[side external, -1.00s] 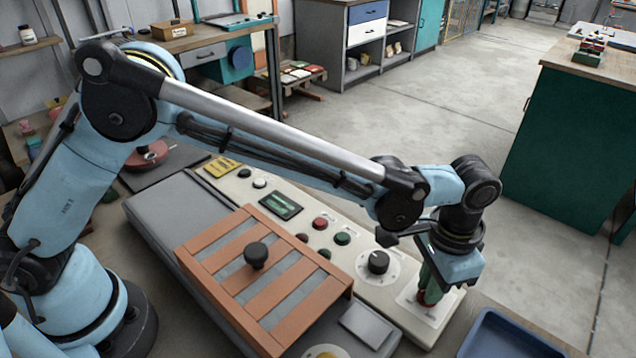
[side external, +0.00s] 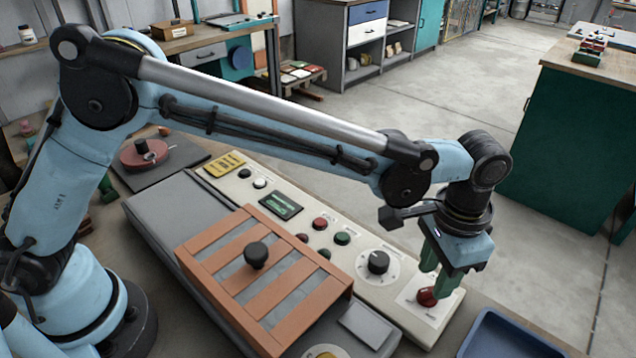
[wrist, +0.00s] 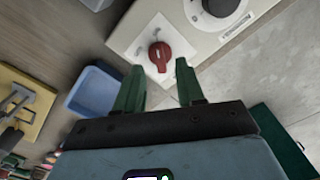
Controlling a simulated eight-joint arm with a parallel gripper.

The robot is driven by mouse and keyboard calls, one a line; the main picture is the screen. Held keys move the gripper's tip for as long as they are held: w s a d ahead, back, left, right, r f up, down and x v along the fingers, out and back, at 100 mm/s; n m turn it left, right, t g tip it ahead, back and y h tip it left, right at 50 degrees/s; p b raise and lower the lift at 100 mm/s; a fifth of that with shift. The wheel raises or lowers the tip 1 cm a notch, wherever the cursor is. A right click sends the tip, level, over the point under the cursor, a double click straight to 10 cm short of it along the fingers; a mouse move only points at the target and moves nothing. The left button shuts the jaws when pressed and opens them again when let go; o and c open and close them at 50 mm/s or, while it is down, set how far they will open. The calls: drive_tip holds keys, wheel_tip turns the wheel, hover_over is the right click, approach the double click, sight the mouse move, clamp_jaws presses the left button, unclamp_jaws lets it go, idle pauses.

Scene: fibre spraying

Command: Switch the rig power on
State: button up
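The red rotary power switch (side external: 427,297) sits on a pale square plate at the near right end of the cream control panel (side external: 405,285). In the wrist view the red switch (wrist: 159,55) shows just beyond the fingertips, its handle pointing roughly towards the gripper. My gripper (side external: 437,280) has green fingers and hangs just above the switch. In the wrist view my gripper (wrist: 159,68) is open, with a clear gap between the fingers and nothing held. The plate's markings are too small to read.
A black dial (side external: 378,262) stands beside the switch plate, with red and green buttons (side external: 320,223) further along the panel. An orange slatted frame (side external: 225,240) with a black knob lies alongside. A blue tray (side external: 500,335) is at the near right.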

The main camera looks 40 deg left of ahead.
sight(429, 288)
wheel_tip(429, 288, up, 9)
idle(0.3)
drive_tip(key=a+r+n+t+h, duration=0.1)
drive_tip(key=a+r+n+t, duration=0.25)
drive_tip(key=a, duration=1.45)
drive_tip(key=s+a+f+n+t, duration=0.2)
drive_tip(key=s+a, duration=0.2)
drive_tip(key=a, duration=0.3)
drive_tip(key=s+a+f+n+t+y, duration=0.1)
drive_tip(key=s+a+f, duration=0.2)
drive_tip(key=s+a, duration=0.2)
drive_tip(key=shift+s+a+n+t, duration=0.15)
drive_tip(key=shift+a+n+t, duration=0.2)
drive_tip(key=shift+a, duration=0.9)
